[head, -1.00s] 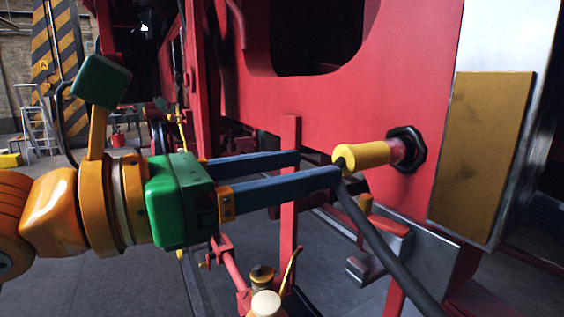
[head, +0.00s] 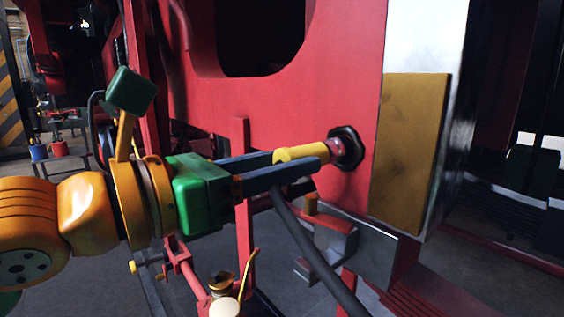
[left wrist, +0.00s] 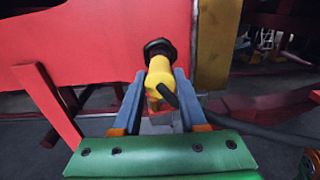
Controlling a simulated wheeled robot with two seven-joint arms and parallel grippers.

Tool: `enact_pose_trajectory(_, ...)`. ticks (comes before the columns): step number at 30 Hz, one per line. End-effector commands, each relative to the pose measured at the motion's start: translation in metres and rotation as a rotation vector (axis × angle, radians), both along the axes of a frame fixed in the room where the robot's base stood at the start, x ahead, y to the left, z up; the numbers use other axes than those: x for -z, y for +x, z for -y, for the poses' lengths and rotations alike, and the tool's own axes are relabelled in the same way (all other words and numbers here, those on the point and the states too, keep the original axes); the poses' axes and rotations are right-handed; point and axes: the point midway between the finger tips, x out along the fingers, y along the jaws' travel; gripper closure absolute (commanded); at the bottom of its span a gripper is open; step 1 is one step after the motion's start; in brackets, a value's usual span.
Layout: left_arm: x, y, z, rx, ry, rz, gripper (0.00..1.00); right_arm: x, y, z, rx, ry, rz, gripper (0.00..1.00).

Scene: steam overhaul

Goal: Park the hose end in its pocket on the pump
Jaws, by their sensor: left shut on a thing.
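The yellow hose end (head: 300,153) points at a black hexagonal fitting (head: 346,148) on the red locomotive side, and its reddish tip meets that fitting. My left gripper (head: 300,164) has its blue fingers on either side of the yellow hose end and is shut on it. In the left wrist view the hose end (left wrist: 159,80) lies between the two fingers, below the black fitting (left wrist: 159,48). The dark hose (head: 312,250) hangs from the near end of the hose end down to the right. The pump's pocket cannot be made out for certain. My right gripper is not in view.
The red panel (head: 270,105) stands close ahead, with a tan plate (head: 410,150) to its right. A red upright post (head: 244,215) and a small device with a cream knob (head: 224,307) stand below the arm. Grey floor is open at lower left.

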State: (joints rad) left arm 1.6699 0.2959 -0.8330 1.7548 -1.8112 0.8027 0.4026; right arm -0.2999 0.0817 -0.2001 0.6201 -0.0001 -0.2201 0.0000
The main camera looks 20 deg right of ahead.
Motion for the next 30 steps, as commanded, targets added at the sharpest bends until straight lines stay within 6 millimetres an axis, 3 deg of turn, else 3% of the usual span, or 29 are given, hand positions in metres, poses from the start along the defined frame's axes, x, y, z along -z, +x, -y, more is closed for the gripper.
enact_pose_trajectory(11, 0.0, -0.001, -0.003, -0.001, -0.002, 0.001, 1.0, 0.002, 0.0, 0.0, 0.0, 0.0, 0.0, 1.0)
enact_pose_trajectory(24, 0.001, -0.014, -0.043, -0.002, -0.002, 0.001, 1.0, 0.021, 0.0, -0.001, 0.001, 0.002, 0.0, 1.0)
enact_pose_trajectory(30, 0.0, -0.018, -0.052, -0.001, -0.001, 0.0, 1.0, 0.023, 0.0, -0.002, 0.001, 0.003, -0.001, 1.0)
